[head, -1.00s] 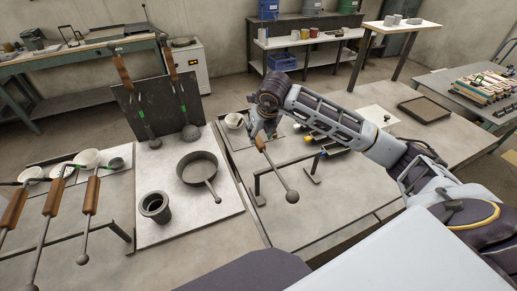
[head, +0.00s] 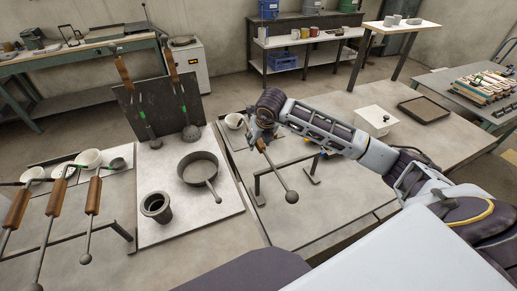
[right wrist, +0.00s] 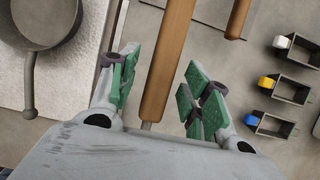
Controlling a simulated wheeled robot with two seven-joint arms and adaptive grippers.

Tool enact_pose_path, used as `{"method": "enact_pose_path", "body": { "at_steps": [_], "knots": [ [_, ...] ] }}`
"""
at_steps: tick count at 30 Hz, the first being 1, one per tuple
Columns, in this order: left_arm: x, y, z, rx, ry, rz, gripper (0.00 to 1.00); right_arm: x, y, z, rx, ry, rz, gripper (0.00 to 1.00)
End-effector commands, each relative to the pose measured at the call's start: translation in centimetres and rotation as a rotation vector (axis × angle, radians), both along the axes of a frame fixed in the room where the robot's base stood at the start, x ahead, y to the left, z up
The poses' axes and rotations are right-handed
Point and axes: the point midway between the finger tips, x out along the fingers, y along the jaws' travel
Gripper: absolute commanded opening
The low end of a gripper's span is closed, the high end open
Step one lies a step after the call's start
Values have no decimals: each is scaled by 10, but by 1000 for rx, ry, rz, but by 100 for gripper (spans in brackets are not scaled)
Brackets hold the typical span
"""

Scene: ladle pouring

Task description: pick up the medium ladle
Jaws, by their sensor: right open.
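A ladle with a wooden handle (head: 262,147) and a ball at its end (head: 291,197) rests on the right-hand rack. My right gripper (head: 257,136) is at this handle. In the right wrist view the open green fingers of my right gripper (right wrist: 160,88) stand on both sides of the wooden handle (right wrist: 166,65), with gaps visible. A second wooden handle (right wrist: 238,18) shows at the top right. Several other ladles (head: 52,204) lie on the left rack. My left gripper is not in view.
A pan (head: 197,168) and a dark crucible (head: 156,207) stand on the pale board left of my right gripper. A white box (head: 376,121) stands at the right.

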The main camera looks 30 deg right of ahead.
Motion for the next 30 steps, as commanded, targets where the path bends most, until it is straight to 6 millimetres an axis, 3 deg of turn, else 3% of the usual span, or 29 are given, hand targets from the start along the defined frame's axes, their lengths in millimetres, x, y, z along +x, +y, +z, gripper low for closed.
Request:
{"method": "enact_pose_path", "body": {
  "at_steps": [13, 24, 30],
  "knots": [
    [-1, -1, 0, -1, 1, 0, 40, 0, 0, 0, 0, 0, 0, 48],
    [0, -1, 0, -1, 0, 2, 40, 0, 0, 0, 0, 0, 0, 1],
    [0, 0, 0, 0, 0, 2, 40, 0, 0, 0, 0, 0, 0, 0]
  ]
}}
